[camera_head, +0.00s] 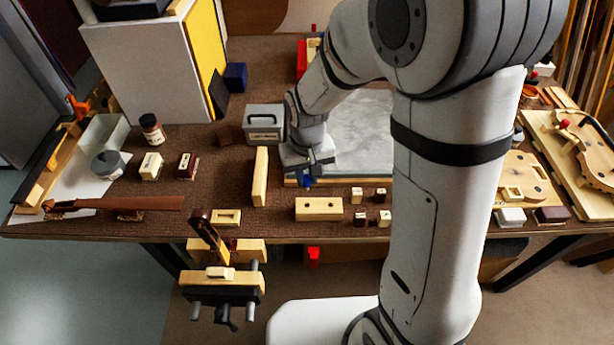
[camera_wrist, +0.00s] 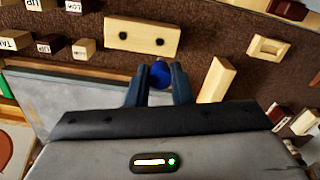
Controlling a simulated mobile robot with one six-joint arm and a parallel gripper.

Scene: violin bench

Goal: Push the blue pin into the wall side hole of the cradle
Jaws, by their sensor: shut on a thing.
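My gripper (camera_head: 307,172) is shut on a blue pin (camera_head: 307,183), just behind the cradle. The wrist view shows the pin's round blue end (camera_wrist: 160,73) between the two dark fingers (camera_wrist: 158,88). The cradle appears to be the pale wooden block (camera_head: 319,209) with two dark holes, lying near the front edge of the bench. It also shows at the top of the wrist view (camera_wrist: 141,37), with both holes uncovered. The pin is apart from the block, over the front edge of the grey slab. The rest of the pin is hidden by the fingers.
Several small labelled blocks (camera_head: 357,195) stand right of the cradle. The grey slab (camera_head: 362,140) is behind. Bare brown bench surrounds the cradle.

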